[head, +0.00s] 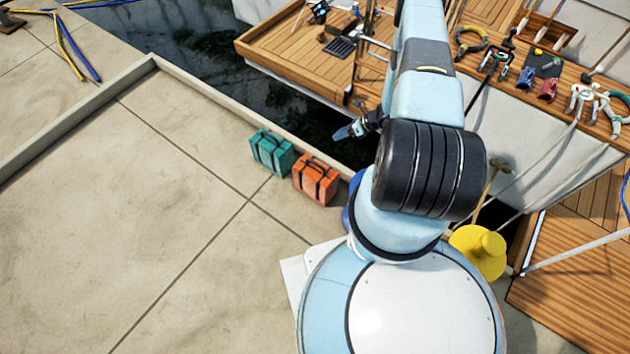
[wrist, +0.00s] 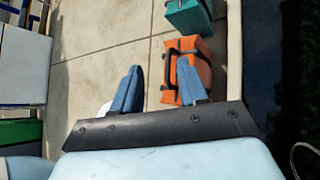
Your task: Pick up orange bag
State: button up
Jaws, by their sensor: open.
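The orange bag (head: 316,180) stands on the concrete dock beside its raised edge, with dark straps and a handle. In the wrist view the orange bag (wrist: 195,66) lies beyond my fingers, mostly behind the right one, which hides part of it. My gripper (head: 352,130) is open and empty. In the head view it is up and to the right of the bag, near the dock edge. In the wrist view my gripper (wrist: 157,88) shows two blue fingers spread apart, and I see no contact with the bag.
A teal bag (head: 271,152) stands close to the left of the orange bag. The raised dock edge (head: 215,98) runs behind both, with dark water beyond. A yellow bollard (head: 480,250) is at right. The boat deck (head: 300,50) holds several tools. Open concrete lies at left.

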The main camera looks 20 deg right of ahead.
aim_at(316, 164)
jog(key=s+a+f+m, duration=0.1)
jog(key=s+f+m, duration=0.3)
jog(key=f, duration=0.5)
jog(key=shift+n+t, duration=0.4)
jog(key=shift+n, duration=0.2)
jog(key=x, duration=0.4)
jog(key=s+x, duration=0.1)
jog(key=x, duration=0.8)
jog(key=shift+s+a+f, duration=0.1)
jog(key=shift+a+f, duration=0.15)
jog(key=shift+f, duration=0.15)
grip_shut()
